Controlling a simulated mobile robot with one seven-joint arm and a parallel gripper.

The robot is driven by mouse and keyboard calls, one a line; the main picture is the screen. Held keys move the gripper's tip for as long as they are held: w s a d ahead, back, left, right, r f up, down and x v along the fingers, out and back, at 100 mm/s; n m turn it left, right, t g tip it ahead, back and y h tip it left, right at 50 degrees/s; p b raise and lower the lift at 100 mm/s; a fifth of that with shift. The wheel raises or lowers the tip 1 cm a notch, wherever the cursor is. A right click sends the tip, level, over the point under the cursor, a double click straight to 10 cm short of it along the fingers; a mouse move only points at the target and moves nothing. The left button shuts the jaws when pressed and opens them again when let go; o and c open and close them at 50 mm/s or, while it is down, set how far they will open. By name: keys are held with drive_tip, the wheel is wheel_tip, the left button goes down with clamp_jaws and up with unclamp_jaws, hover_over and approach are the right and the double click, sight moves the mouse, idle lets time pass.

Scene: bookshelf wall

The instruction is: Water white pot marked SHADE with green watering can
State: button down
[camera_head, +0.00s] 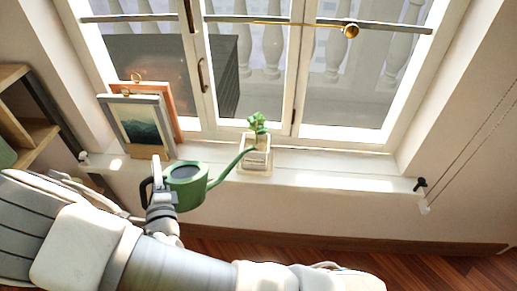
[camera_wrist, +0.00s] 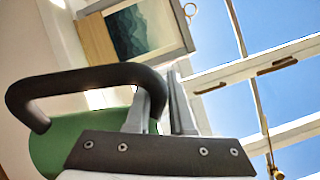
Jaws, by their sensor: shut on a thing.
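The green watering can (camera_head: 188,188) is held up in front of the window sill in the head view, its long spout reaching right and up. The spout's tip is at the white pot (camera_head: 257,152), which stands on the sill with a small green plant (camera_head: 257,123) in it. I cannot tell whether the tip touches the pot, and no marking or water can be made out. My gripper (camera_head: 157,184) is shut on the can's dark handle. In the wrist view the dark handle (camera_wrist: 82,80) loops between my gripper fingers (camera_wrist: 163,105), with the green can body (camera_wrist: 65,145) behind.
Two framed pictures (camera_head: 143,125) lean at the sill's left end, close to the can. The window (camera_head: 250,70) with its bars and latches rises behind the pot. The sill (camera_head: 335,180) right of the pot is bare. A wooden shelf (camera_head: 30,130) stands at the far left.

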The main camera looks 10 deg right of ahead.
drive_tip(key=shift+w+d+r+m+p, duration=0.15)
drive_tip(key=shift+r+m+p, duration=0.15)
drive_tip(key=shift+r+p, duration=0.45)
drive_tip(key=shift+r, duration=0.1)
drive_tip(key=shift+r, duration=0.2)
drive_tip(key=shift+p, duration=0.45)
idle(0.3)
drive_tip(key=shift+w+d+r+m+p, duration=0.2)
drive_tip(key=shift+r+m+p, duration=0.35)
drive_tip(key=shift+p, duration=0.65)
idle(1.8)
drive_tip(key=shift+f, duration=0.15)
idle(0.8)
